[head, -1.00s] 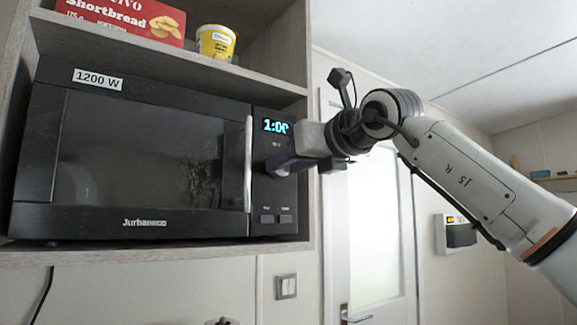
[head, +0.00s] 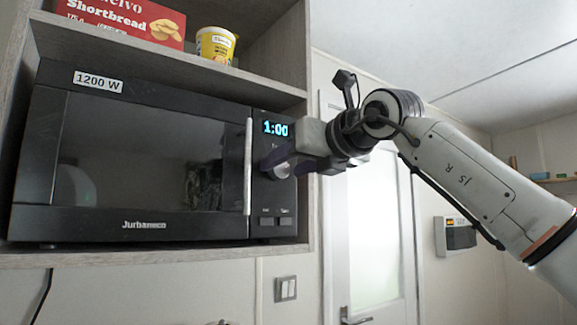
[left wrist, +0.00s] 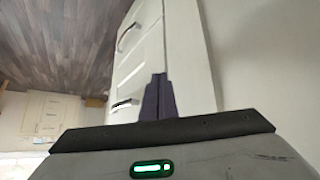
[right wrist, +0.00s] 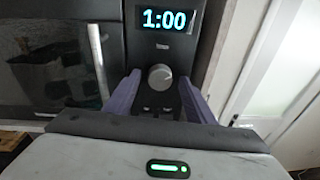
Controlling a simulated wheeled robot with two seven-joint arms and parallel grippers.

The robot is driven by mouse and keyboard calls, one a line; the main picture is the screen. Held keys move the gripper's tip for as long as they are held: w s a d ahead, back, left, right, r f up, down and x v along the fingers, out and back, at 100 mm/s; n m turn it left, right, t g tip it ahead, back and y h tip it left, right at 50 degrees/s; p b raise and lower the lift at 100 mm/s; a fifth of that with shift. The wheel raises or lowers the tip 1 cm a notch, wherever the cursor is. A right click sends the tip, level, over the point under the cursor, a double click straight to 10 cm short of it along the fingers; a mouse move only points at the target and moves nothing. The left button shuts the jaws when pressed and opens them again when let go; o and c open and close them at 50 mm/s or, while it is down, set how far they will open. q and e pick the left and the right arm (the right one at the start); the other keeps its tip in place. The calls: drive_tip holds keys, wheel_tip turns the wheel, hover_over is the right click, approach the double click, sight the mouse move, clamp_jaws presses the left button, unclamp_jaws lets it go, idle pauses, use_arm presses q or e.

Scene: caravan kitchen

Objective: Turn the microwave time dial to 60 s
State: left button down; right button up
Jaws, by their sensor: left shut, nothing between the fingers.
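The black microwave (head: 130,222) sits in a wooden cabinet, with its door shut. Its display (head: 275,129) reads 1:00, and the display also shows clearly in the right wrist view (right wrist: 168,20). The round grey time dial (right wrist: 160,77) is below the display; in the head view (head: 281,170) it is partly behind my fingers. My right gripper (right wrist: 158,92) is open, its purple fingers apart on either side of the dial and clear of it. My left gripper (left wrist: 158,98) is shut and empty, and it shows only in its own wrist view, with white drawer fronts beyond.
A shortbread box (head: 120,22) and a yellow-and-white tub (head: 215,44) stand on the shelf above the microwave. The cabinet's right side panel (head: 304,200) is close to my right gripper. A white door (head: 375,230) is behind the arm.

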drive_tip(key=shift+s+d, duration=0.1)
drive_tip(key=b+v, duration=0.4)
drive_tip(key=v, duration=0.6)
idle(0.5)
